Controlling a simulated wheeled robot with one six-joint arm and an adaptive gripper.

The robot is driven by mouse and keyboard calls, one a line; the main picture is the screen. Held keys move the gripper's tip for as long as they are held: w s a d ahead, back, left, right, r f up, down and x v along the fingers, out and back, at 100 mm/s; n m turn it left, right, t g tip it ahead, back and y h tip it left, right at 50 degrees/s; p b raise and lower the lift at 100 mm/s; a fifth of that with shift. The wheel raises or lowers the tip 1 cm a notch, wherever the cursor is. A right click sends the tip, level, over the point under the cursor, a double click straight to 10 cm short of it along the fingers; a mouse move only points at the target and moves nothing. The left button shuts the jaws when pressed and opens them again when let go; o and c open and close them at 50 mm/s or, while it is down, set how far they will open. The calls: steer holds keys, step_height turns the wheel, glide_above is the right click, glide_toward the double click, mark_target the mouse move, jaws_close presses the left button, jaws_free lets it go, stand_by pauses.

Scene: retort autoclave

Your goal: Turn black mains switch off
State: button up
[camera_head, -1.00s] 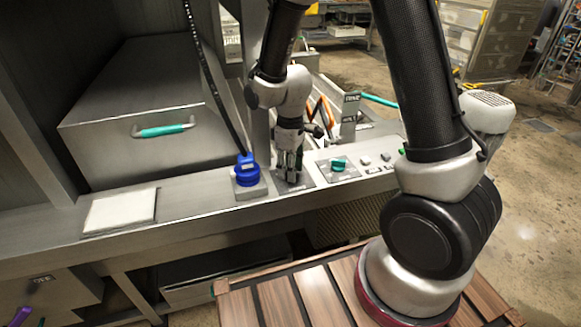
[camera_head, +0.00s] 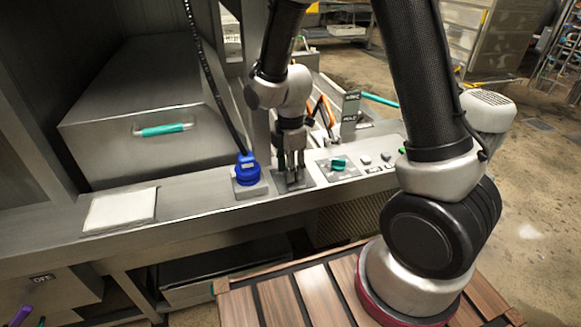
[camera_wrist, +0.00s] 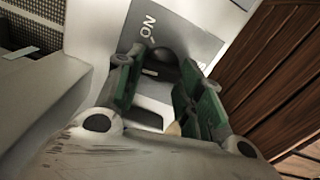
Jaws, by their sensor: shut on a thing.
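The black mains switch (camera_wrist: 165,63) shows in the wrist view as a dark rounded knob on a grey plate (camera_wrist: 185,30) with an "ON" label (camera_wrist: 148,27). My gripper (camera_wrist: 160,92) has its green-padded fingers on either side of the knob and is shut on it. In the head view my gripper (camera_head: 291,172) points down at the plate on the ledge, between the blue plug and the teal knob. Its fingers hide the switch there, and the switch's exact angle cannot be told.
A blue plug (camera_head: 247,168) with a black cable stands close left of my gripper. A teal knob (camera_head: 339,163) and small buttons (camera_head: 366,159) lie to the right. A steel box with a teal handle (camera_head: 162,130) is at the left. A pale plate (camera_head: 120,210) lies on the ledge.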

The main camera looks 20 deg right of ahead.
steer(key=n, duration=0.3)
steer(key=shift+n, duration=0.3)
steer(key=shift+s+n, duration=0.1)
steer(key=shift+n, duration=1.7)
steer(key=o, duration=1)
steer(key=shift+d, duration=0.1)
steer(key=shift+r, duration=0.1)
step_height(320, 180, up, 12)
steer(key=shift+f, duration=0.1)
